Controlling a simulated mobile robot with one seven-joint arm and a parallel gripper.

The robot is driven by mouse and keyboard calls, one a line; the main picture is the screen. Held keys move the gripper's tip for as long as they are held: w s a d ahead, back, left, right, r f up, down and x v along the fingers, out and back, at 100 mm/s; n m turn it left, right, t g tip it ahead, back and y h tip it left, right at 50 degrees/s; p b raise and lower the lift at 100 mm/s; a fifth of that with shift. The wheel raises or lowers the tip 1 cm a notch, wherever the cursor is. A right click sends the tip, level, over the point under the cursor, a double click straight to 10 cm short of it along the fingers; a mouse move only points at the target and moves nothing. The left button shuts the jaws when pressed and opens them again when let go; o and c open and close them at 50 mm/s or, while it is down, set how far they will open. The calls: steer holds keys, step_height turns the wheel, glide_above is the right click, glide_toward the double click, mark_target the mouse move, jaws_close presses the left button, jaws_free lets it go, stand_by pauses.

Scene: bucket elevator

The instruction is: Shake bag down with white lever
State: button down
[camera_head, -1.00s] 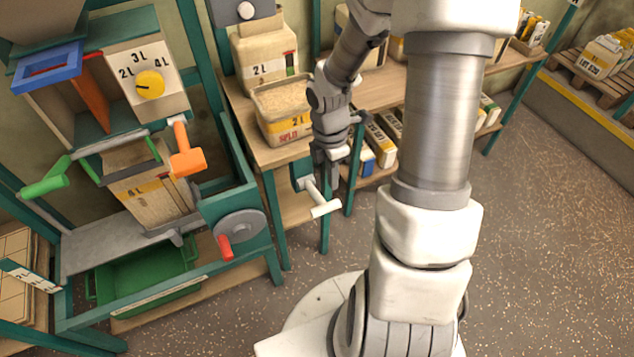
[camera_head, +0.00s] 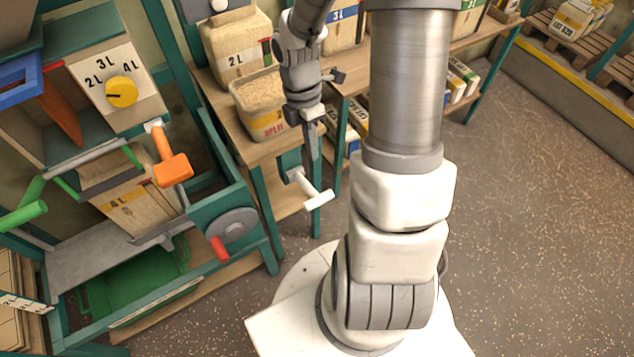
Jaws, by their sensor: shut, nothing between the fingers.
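The white lever (camera_head: 316,199) sticks out from a teal mount at the front of the table, its white grip pointing to the lower right. My gripper (camera_head: 312,155) hangs fingers-down just above the lever, shut and empty. Whether its fingertips touch the lever's grey arm cannot be told. An open bag of grain marked SPLIT (camera_head: 262,108) stands on the wooden table behind and left of my gripper. Another tan bag marked 2L (camera_head: 236,62) stands behind it, under a grey device with a white knob. A 4L bag (camera_head: 137,205) sits in the frame at left.
The machine at left has an orange handle (camera_head: 172,168), a green handle (camera_head: 22,215), a yellow dial (camera_head: 121,92) and a wheel with a red handle (camera_head: 230,228). A green bin (camera_head: 135,285) sits below. Shelves with cartons stand behind my arm. The floor at right is clear.

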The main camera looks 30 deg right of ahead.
mark_target(319, 197)
steer(key=s+f+b, duration=0.1)
steer(key=f, duration=0.3)
steer(key=f+b, duration=0.2)
steer(key=f, duration=0.3)
steer(key=s+f+b, duration=0.1)
steer(key=f, duration=0.3)
steer(key=shift+s+f, duration=0.35)
steer(key=shift+f, duration=0.05)
